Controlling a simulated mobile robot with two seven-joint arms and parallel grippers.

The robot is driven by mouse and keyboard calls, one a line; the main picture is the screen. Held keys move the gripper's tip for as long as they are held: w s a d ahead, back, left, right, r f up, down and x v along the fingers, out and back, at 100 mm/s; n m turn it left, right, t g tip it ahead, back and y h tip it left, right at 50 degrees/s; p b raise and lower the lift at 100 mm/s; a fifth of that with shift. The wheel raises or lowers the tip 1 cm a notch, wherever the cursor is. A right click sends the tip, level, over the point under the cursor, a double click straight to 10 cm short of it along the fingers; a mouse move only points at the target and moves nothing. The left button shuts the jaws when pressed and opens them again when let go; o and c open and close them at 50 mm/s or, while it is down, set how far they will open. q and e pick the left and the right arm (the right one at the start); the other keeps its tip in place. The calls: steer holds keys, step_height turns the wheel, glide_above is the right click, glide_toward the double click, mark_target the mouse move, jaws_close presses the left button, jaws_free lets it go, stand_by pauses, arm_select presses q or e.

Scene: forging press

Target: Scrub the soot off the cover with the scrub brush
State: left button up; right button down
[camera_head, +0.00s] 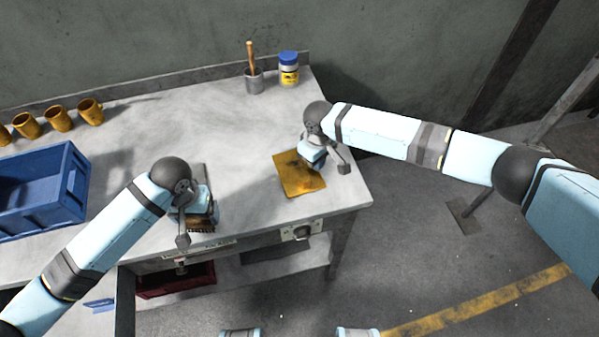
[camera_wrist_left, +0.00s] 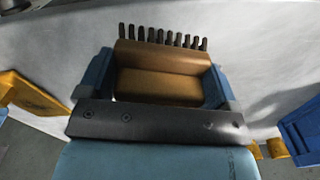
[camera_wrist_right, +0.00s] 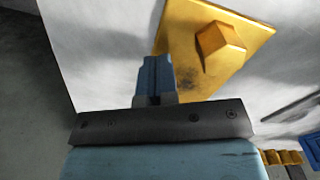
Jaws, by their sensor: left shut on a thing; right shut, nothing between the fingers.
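The cover (camera_head: 299,184) is a flat yellow plate lying on the workbench near its right front corner. In the right wrist view the cover (camera_wrist_right: 240,72) has a raised block-shaped knob, with dark soot beside it. The scrub brush (camera_wrist_left: 160,87) has a brown wooden body and a row of dark bristles. My left gripper (camera_head: 203,212) is shut on the brush over the bench's front edge, left of the cover; the arm partly hides the brush in the head view. My right gripper (camera_wrist_right: 155,78) is shut and empty, above the cover's far part; contact cannot be told.
A blue crate (camera_head: 72,208) and several yellow mugs (camera_head: 90,112) stand at the left. A grey cup (camera_head: 254,82) with a wooden handle and a blue-lidded jar (camera_head: 288,68) stand at the back. The middle of the workbench (camera_head: 215,130) is clear.

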arm_select(q)
steer(key=shift+f, duration=0.3)
arm_select(e)
steer(key=shift+f, duration=0.7)
arm_select(q)
steer(key=shift+r, duration=0.15)
arm_select(e)
steer(key=shift+r, duration=0.1)
arm_select(q)
step_height(320, 180, up, 6)
steer(key=p, duration=0.6)
steer(key=shift+r, duration=0.25)
arm_select(e)
step_height(320, 180, up, 6)
arm_select(q)
steer(key=shift+f, duration=0.1)
steer(key=shift+f+b, duration=0.4)
arm_select(e)
step_height(320, 180, up, 12)
